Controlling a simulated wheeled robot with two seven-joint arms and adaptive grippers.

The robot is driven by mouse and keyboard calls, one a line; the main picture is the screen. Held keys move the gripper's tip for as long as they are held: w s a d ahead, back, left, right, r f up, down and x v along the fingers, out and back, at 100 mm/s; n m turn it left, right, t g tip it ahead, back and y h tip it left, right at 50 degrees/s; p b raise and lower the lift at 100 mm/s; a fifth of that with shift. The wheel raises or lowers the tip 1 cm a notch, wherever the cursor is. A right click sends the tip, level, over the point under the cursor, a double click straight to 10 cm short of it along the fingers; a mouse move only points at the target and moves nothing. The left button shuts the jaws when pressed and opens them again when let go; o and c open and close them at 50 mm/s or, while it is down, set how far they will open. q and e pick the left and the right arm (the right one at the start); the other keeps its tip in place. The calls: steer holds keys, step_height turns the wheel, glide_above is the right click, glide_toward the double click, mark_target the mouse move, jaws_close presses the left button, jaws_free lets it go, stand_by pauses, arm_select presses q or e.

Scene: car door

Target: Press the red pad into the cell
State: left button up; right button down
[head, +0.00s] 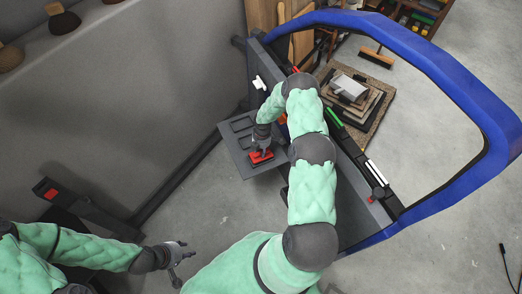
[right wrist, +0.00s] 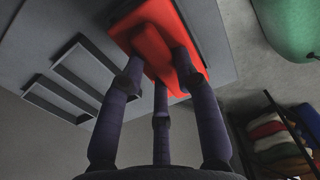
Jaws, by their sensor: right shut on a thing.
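My right gripper (head: 262,149) points down and is shut on the red pad (head: 258,158) at the near end of a dark grey tray (head: 232,162). In the right wrist view, the fingers (right wrist: 160,70) close around the raised grip of the red pad (right wrist: 185,25). The pad lies at or just over the tray's near cell; I cannot tell how deep it sits, and the cell is hidden beneath it. Two empty framed cells (right wrist: 62,85) show beside it. My left gripper (head: 180,259) is open and empty, low at the left, away from the tray.
The blue-framed car door (head: 445,60) stands to the right of the tray, close behind my right arm. Stacked boards (head: 350,100) lie beyond it. A grey wall or panel (head: 120,90) fills the left. A dark beam (head: 180,180) runs along its foot. Floor is clear below the tray.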

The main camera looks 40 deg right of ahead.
mark_target(261, 151)
stand_by(0.3)
steer(key=shift+f+b, duration=1.4)
steer(key=c, duration=0.8)
jaws_free()
steer(key=shift+c, duration=0.2)
steer(key=shift+d+r, duration=0.1)
steer(key=shift+r, duration=3.65)
